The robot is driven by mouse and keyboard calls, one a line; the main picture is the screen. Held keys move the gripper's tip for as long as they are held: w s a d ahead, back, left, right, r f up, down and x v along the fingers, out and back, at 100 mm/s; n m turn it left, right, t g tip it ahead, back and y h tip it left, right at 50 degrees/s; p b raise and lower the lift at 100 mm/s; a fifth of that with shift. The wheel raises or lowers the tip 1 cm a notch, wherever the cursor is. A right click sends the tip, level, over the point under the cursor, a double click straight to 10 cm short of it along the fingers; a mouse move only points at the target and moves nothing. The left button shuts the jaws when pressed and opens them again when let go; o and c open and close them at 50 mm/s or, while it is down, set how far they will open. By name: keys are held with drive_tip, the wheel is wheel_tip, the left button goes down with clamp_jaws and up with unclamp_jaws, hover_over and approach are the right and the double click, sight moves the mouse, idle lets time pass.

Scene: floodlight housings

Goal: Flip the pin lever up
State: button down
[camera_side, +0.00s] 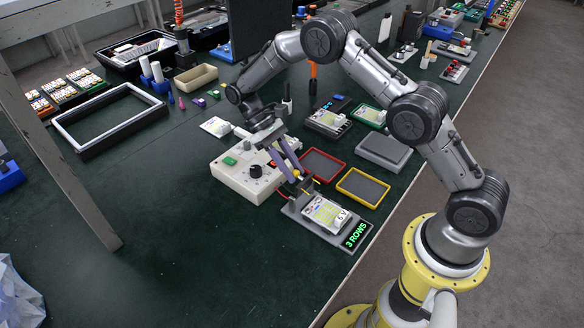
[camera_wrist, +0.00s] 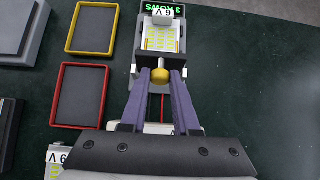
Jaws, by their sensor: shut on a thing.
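The pin lever has a gold ball knob (camera_wrist: 160,75) and a short grey shaft. It stands at the near end of a grey fixture (camera_wrist: 137,60). My gripper (camera_side: 295,173) has two purple fingers, shut on the knob from both sides. In the wrist view my gripper (camera_wrist: 161,77) holds the knob between its fingertips. A floodlight housing (camera_side: 325,212) with yellow rows and a "6 V" label lies in the fixture. A green "3 ROWS" display (camera_side: 356,235) is at the fixture's far end. The fingers partly hide the lever, and its angle is hard to tell.
A white control box (camera_side: 235,177) with a green button and black knob stands just left of my gripper. A red tray (camera_side: 322,152) and a yellow tray (camera_side: 362,175) lie close by. A grey block (camera_side: 384,150) is behind them. The table's front left is clear.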

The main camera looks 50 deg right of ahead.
drive_tip(key=c, duration=0.7)
unclamp_jaws()
drive_tip(key=v, duration=1.2)
